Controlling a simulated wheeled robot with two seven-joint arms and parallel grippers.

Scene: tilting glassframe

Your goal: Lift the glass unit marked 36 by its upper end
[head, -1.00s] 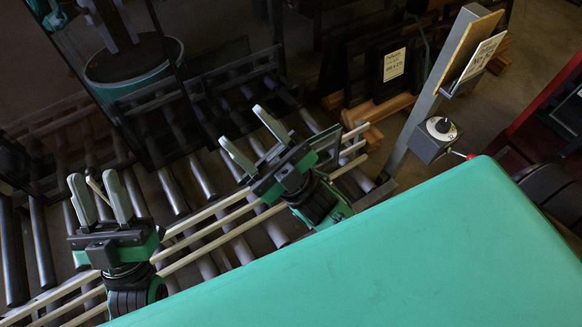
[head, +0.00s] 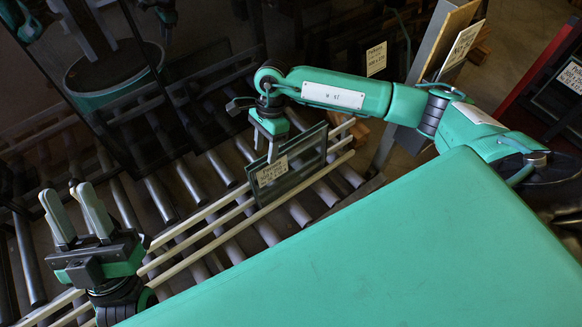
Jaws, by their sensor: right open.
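A small framed glass unit (head: 303,170) stands on the pale slats over the rollers in the head view. My left gripper (head: 68,190) is open and empty at the lower left, fingers pointing up, well apart from the unit.
Pale slats (head: 220,205) run diagonally between dark rollers (head: 225,170). A large dark pane (head: 60,110) with reflections stands at the left. Dark framed units with a label (head: 376,58) stand behind my right arm. A grey post (head: 430,50) rises at the right.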

